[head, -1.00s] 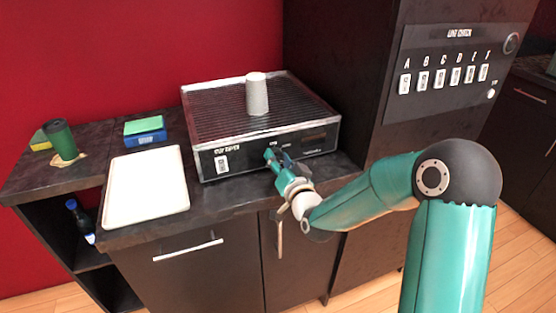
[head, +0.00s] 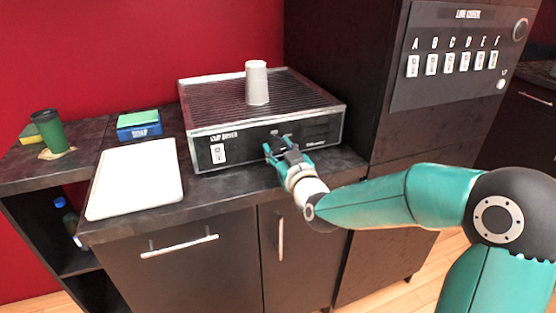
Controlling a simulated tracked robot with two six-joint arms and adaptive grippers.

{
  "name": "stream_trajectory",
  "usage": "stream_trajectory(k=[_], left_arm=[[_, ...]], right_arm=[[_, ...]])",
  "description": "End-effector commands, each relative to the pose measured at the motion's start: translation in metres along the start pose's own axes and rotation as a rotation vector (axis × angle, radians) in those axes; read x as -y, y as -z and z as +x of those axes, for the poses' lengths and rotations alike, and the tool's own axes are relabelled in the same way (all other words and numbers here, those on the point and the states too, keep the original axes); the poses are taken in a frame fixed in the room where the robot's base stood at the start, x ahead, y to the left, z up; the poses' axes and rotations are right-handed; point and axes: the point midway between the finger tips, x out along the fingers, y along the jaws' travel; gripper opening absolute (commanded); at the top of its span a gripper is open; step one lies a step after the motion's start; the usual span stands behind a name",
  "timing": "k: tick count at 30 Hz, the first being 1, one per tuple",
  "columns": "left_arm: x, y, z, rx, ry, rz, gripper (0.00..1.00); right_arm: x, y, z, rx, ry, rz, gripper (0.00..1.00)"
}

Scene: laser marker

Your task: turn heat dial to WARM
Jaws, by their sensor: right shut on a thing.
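The black cup dryer (head: 240,135) sits on the dark counter, with a ribbed top and a front panel. A white switch (head: 218,153) is at the left of that panel. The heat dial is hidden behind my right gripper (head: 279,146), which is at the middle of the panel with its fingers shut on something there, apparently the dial. The dial's setting cannot be read. My left gripper is not in view.
A stack of pale cups (head: 257,84) stands upside down on the dryer. A white tray (head: 136,180) lies to the left. A green cup (head: 49,130), a blue-green sponge box (head: 139,125) and a switch panel (head: 458,60) at the right are clear of the gripper.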

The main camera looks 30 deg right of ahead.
Motion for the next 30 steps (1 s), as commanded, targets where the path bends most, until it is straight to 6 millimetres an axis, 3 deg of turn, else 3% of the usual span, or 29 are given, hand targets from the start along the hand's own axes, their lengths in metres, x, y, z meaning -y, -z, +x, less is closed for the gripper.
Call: stream_trajectory(k=[4,15,30], left_arm=[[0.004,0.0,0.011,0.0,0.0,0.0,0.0],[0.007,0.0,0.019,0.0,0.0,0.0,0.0],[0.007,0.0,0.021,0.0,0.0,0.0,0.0]], right_arm=[[0.001,-0.002,0.0,-0.003,0.001,-0.125,0.07],[0.002,0.001,0.0,-0.003,0.001,-0.339,0.06],[0.003,0.001,0.0,-0.003,0.003,-0.388,0.06]])
